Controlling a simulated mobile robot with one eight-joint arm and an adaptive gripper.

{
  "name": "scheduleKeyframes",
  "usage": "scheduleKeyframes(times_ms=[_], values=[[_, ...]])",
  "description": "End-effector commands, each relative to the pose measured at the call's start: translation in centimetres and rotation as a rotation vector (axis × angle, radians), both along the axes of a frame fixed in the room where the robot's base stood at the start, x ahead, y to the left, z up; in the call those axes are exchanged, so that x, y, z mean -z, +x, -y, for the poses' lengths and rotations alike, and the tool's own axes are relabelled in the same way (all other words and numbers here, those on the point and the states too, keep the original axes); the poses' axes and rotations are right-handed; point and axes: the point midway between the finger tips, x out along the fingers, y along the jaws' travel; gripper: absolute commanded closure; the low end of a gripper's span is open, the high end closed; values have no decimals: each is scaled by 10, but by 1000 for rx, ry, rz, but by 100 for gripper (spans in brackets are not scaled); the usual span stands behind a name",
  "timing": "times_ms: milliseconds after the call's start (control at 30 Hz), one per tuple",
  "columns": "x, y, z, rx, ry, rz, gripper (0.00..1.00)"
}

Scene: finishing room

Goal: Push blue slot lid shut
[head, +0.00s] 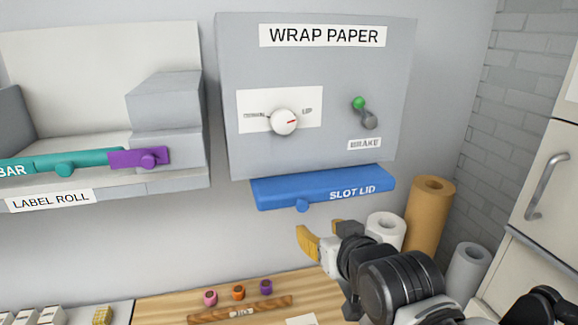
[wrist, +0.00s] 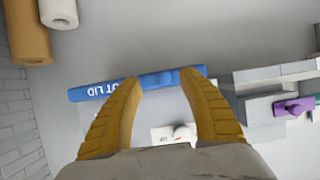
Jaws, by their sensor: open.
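In the wrist view the blue lid (wrist: 150,83) lies across the picture beyond the fingertips of my gripper (wrist: 160,77).
Paper rolls, one brown (head: 430,205) and one white (head: 386,229), stand to the right by the brick wall. Left is the label roll unit with a teal bar (head: 80,161) and purple latch (head: 140,158). A wooden surface with small coloured pieces (head: 238,293) lies below.

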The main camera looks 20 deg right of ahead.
Motion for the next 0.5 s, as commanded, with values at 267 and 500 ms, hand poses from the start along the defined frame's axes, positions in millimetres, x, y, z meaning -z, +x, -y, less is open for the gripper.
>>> scheduleKeyframes(times_ms=[267, 500], values=[[-32, 8, 0, 0, 0, 37, 52], [-19, 33, 0, 0, 0, 36, 52]])
